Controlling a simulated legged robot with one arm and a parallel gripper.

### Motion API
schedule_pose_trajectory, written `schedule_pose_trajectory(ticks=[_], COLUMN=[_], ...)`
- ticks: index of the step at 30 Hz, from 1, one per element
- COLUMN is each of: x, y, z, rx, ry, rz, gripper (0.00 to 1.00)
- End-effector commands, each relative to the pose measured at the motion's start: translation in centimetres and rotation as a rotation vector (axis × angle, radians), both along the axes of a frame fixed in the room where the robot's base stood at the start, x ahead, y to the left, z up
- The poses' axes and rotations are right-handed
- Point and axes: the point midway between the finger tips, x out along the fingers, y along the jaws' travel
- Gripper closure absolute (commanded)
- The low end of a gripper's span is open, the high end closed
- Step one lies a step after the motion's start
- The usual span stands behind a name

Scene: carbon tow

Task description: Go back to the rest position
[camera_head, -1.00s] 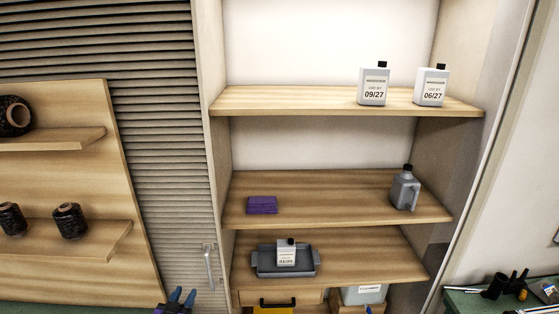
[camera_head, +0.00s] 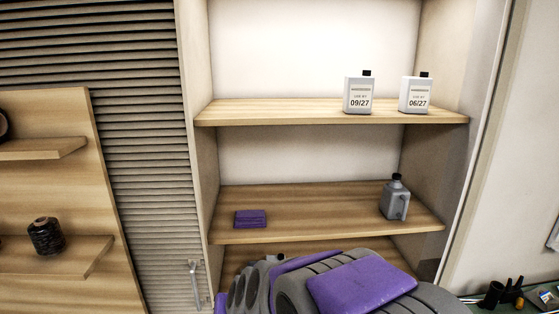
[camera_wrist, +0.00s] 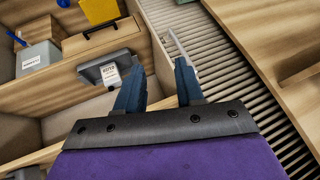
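My gripper (camera_wrist: 158,85) shows in the wrist view with its two blue fingers apart and nothing between them. In the head view my grey and purple arm fills the lower middle and hides the lowest shelf; my fingers cannot be made out there. In the wrist view a grey tray (camera_wrist: 88,75) lies beyond the left finger, with a white-labelled bottle (camera_wrist: 108,74) in it. The tray and bottle are apart from the gripper.
White bottles marked 09/27 (camera_head: 358,93) and 06/27 (camera_head: 415,95) stand on the upper shelf. A purple cloth (camera_head: 250,218) and a grey jug (camera_head: 395,199) are on the middle shelf. A slatted door with a handle (camera_head: 195,284) stands left. A black spool (camera_head: 46,236) sits further left.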

Motion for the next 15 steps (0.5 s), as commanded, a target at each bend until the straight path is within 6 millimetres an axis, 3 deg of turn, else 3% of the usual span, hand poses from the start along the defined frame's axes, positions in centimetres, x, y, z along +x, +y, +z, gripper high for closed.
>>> schedule_pose_trajectory(ticks=[1, 8, 15], x=[-1.4, -10.1, -21.1], y=[-2.1, -10.8, -19.6], z=[0.4, 0.2, -0.3], rx=[-0.015, -0.128, -0.266], ry=[0.03, 0.236, 0.471], rz=[0.001, 0.018, -0.027], gripper=[0.63, 0.63, 0.63])
